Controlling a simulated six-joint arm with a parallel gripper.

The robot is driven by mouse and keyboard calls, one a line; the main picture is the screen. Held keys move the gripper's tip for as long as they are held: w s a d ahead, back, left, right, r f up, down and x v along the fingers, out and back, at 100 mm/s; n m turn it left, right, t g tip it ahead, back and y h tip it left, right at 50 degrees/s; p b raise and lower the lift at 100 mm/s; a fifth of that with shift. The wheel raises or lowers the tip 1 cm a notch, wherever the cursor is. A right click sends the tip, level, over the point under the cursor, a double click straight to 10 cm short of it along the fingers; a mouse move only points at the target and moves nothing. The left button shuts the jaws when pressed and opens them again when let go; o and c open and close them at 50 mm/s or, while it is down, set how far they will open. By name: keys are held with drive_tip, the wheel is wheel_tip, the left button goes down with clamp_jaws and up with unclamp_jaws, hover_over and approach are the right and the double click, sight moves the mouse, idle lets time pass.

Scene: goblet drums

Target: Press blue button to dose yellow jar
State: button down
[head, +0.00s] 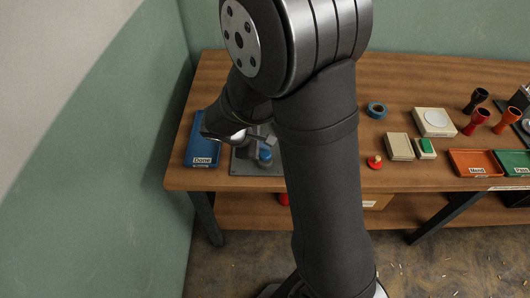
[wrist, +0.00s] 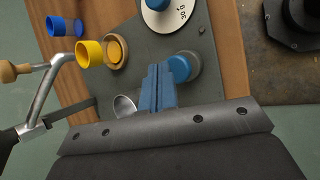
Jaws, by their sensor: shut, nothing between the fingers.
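In the wrist view my gripper (wrist: 159,68) is shut and empty, its blue fingers pressed together. The blue button (wrist: 181,67) sits on a round grey base on a dark grey plate, right beside the fingertips. I cannot tell whether they touch. The yellow jar (wrist: 89,53) is to the left, by a wooden ring with a yellow centre (wrist: 115,50). In the head view my arm hides most of the gripper and the area around it; a blue piece (head: 265,156) shows on the grey plate.
A white dial (wrist: 174,14) is above the button. A blue cup (wrist: 57,25), a metal crank with wooden knob (wrist: 44,95) and a metal bowl (wrist: 124,106) stand left. A blue tray marked Done (head: 202,141) lies at the table's left end.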

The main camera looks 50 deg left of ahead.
sight(263, 154)
idle(0.7)
drive_tip(key=shift+f, duration=0.45)
drive_tip(key=shift+f, duration=0.95)
idle(0.8)
idle(0.4)
drive_tip(key=shift+r, duration=1.4)
drive_tip(key=shift+r, duration=2.5)
drive_tip(key=shift+f, duration=0.1)
drive_tip(key=shift+r, duration=2)
